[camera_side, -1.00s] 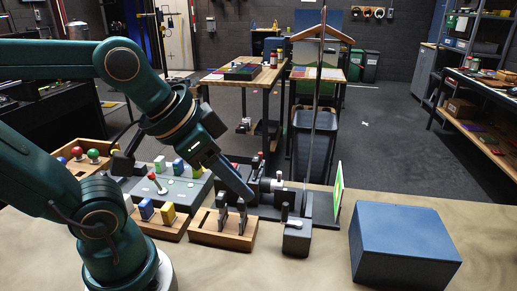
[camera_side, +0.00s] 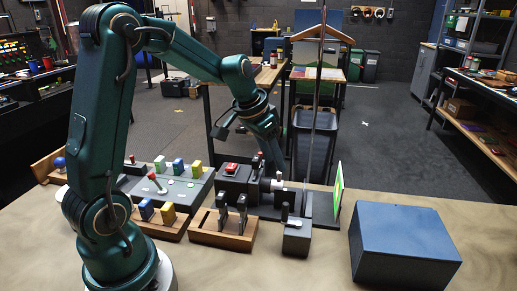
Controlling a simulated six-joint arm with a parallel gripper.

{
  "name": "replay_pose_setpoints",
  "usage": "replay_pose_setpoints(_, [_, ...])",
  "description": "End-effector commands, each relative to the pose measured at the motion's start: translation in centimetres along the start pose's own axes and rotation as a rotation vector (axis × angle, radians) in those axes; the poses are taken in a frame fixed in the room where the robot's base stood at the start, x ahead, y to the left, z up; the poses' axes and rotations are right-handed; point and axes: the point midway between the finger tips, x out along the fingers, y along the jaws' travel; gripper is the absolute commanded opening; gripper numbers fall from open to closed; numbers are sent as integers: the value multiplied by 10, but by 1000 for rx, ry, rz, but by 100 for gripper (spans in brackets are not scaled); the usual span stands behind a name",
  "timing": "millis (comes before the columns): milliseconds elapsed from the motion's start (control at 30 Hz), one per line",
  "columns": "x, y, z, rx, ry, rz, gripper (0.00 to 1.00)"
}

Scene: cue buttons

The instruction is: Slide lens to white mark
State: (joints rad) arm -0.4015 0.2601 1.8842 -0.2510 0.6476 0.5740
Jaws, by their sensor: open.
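A dark projector-like box (camera_side: 236,183) with a red button on top stands at the middle of the bench. A pale round piece (camera_side: 277,184) at its right side looks like the lens, but I cannot tell for sure. My gripper (camera_side: 274,168) points down just behind this piece. Its fingertips are partly hidden, and I cannot tell whether it touches anything. It is open. I cannot make out the white mark at this size.
A green and yellow screen (camera_side: 339,188) stands right of the box, beyond a thin upright post. A wooden holder (camera_side: 222,239) with dark upright pieces and a small dark block (camera_side: 297,237) stand in front. A large blue box (camera_side: 404,246) fills the right side. Coloured blocks stand left.

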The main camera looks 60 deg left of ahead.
Motion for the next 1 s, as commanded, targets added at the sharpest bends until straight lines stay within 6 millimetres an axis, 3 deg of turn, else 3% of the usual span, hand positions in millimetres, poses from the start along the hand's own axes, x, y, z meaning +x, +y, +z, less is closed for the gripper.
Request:
replay_pose_setpoints(300, [36, 1, 1, 2, -4, 2, 46])
replay_pose_setpoints(633, [40, 1, 1, 2, -1, -1, 46])
replay_pose_setpoints(667, [40, 1, 1, 2, -1, -1, 42])
replay_pose_setpoints(767, [40, 1, 1, 2, -1, -1, 4])
replay_pose_setpoints(800, [40, 1, 1, 2, -1, -1, 0])
replay_pose_setpoints(1000, [40, 1, 1, 2, -1, -1, 0])
